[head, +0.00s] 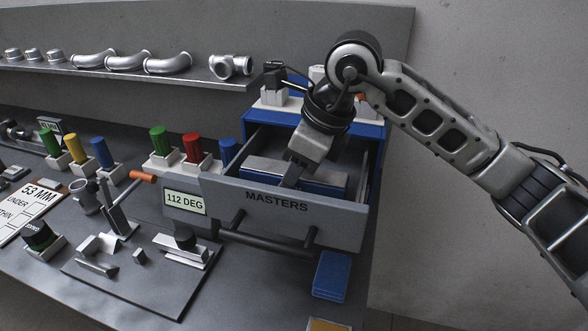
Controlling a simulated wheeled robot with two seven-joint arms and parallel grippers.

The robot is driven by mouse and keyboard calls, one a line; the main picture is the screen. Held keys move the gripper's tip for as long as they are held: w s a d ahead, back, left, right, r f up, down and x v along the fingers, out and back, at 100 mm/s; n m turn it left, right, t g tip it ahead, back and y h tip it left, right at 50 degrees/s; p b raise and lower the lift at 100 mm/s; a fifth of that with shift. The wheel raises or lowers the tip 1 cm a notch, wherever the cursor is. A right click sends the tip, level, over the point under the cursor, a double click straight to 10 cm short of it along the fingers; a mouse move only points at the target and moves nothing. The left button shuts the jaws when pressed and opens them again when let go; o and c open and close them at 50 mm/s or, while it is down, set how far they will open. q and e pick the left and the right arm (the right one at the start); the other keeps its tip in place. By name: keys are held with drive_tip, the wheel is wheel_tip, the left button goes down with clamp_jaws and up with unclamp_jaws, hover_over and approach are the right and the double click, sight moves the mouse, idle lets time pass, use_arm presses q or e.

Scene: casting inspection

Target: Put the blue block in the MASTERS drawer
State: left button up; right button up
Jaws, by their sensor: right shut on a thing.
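The MASTERS drawer (340,222) is pulled open at the front of a blue and white cabinet (370,129). My right gripper (291,178) reaches down into it from above and is shut, with its fingertips low inside the drawer. A blue block (322,186) with a grey top face shows at the fingers, inside the drawer walls. The drawer front hides its lower part, so I cannot tell whether it touches the drawer floor. My left gripper is not in view.
A blue pad (331,276) lies below the drawer handle (265,240). Left of the drawer stand a 112 DEG display (185,202) and green, red and blue cylinders (229,151) in white holders. A shelf (120,75) of metal pipe castings runs behind.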

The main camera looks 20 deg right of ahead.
drive_tip(key=shift+f, duration=0.2)
drive_tip(key=shift+f+b, duration=0.15)
drive_tip(key=shift+b, duration=0.15)
drive_tip(key=o, duration=1.1)
drive_tip(key=shift+r+p, duration=0.3)
drive_tip(key=shift+p, duration=0.05)
drive_tip(key=shift+d+r, duration=0.1)
drive_tip(key=shift+r, duration=0.15)
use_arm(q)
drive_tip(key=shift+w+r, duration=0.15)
use_arm(e)
drive_tip(key=v, duration=1.1)
drive_tip(key=shift+s+d+r, duration=0.1)
drive_tip(key=shift+s+r, duration=0.05)
drive_tip(key=shift+s, duration=0.1)
